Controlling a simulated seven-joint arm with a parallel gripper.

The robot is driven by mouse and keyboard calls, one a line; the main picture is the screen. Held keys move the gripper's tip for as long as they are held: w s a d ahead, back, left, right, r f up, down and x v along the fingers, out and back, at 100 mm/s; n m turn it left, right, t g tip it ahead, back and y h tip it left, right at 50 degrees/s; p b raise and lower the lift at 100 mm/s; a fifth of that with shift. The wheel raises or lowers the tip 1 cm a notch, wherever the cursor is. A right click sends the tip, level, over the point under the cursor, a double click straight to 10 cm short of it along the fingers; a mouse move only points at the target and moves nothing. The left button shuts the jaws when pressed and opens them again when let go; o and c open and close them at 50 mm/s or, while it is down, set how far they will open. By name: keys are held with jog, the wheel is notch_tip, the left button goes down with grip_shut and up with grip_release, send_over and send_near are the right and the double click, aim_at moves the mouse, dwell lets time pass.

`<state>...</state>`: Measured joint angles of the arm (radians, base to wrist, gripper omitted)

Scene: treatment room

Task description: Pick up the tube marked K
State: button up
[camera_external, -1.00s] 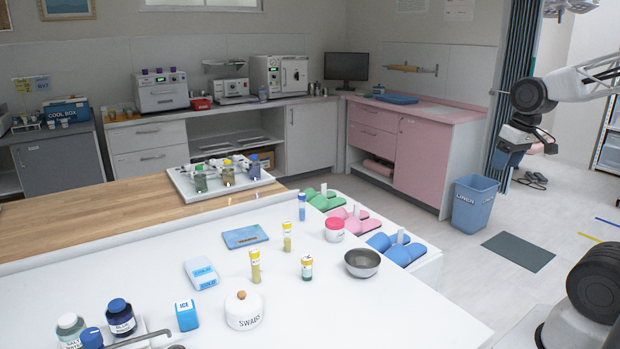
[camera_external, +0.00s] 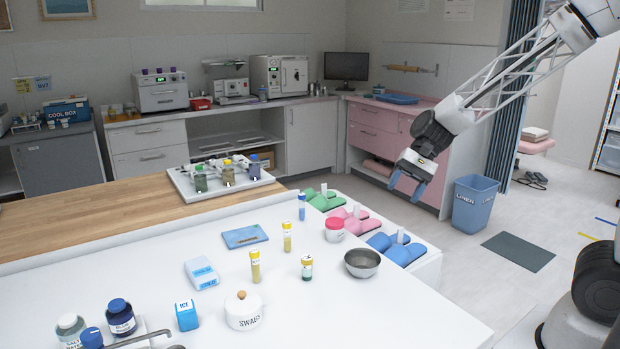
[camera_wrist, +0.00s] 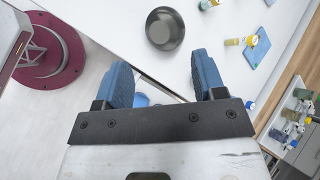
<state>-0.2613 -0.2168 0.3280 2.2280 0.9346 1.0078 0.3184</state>
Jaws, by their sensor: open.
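Several small tubes stand upright on the white table. One has a blue cap (camera_external: 302,207), one is a slim yellow-topped tube (camera_external: 287,237), one is a taller yellow-topped tube (camera_external: 255,266), and one is a short green tube (camera_external: 307,267). I cannot read a K on any of them. My gripper (camera_external: 406,187) is open and empty, in the air beyond the table's right side, to the right of and above the tubes. In the wrist view its blue fingers (camera_wrist: 163,78) are spread, with a yellow-topped tube (camera_wrist: 233,42) beyond them.
A metal bowl (camera_external: 362,263), a red-lidded jar (camera_external: 334,229) and a swab jar (camera_external: 243,311) stand near the tubes. A bottle rack (camera_external: 190,190) is at the back. The table's front right is clear.

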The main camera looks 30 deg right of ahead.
jog(key=w+a+f+m+y, duration=0.4)
jog(key=a+f, duration=0.3)
jog(key=a, duration=0.4)
jog(key=m+y, duration=0.1)
jog(key=m, duration=0.4)
send_near(309, 256)
jog(key=x, duration=0.5)
jog(key=shift+s+r, duration=0.15)
jog(key=shift+s, duration=0.05)
jog(key=shift+a, duration=0.1)
jog(key=shift+x, duration=1.2)
jog(key=shift+w+x, duration=0.2)
jog(key=shift+x, duration=2.45)
jog(key=shift+c, duration=0.5)
